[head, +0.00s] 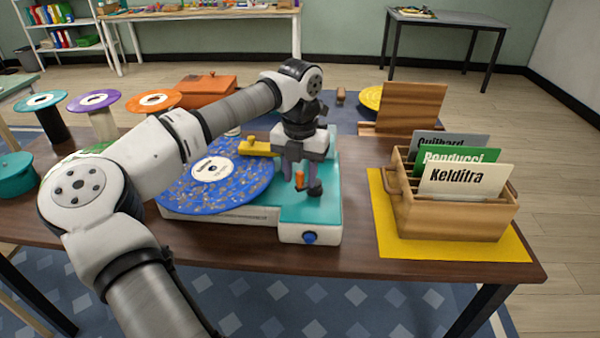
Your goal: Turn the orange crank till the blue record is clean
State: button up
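The blue record (223,201) lies flat on a white and teal machine (318,204); its blue face is covered with brownish specks around a white label. The orange crank (299,181) stands upright as a small handle on the machine's teal right part, with a dark round piece beside it. My gripper (300,182) points down over the crank. Its fingers look apart, one on each side of the orange handle, with the handle between them; contact is too small to tell. My arm crosses in front of the record's upper left side.
A yellow piece (258,148) reaches over the record's far edge. A blue knob (310,238) is on the machine's front. A wooden rack (455,217) with name cards stands right on a yellow mat (400,243). An orange box (207,91) and colored discs on stands are behind left.

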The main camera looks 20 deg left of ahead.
jog(key=shift+f, duration=0.2)
grip_shut()
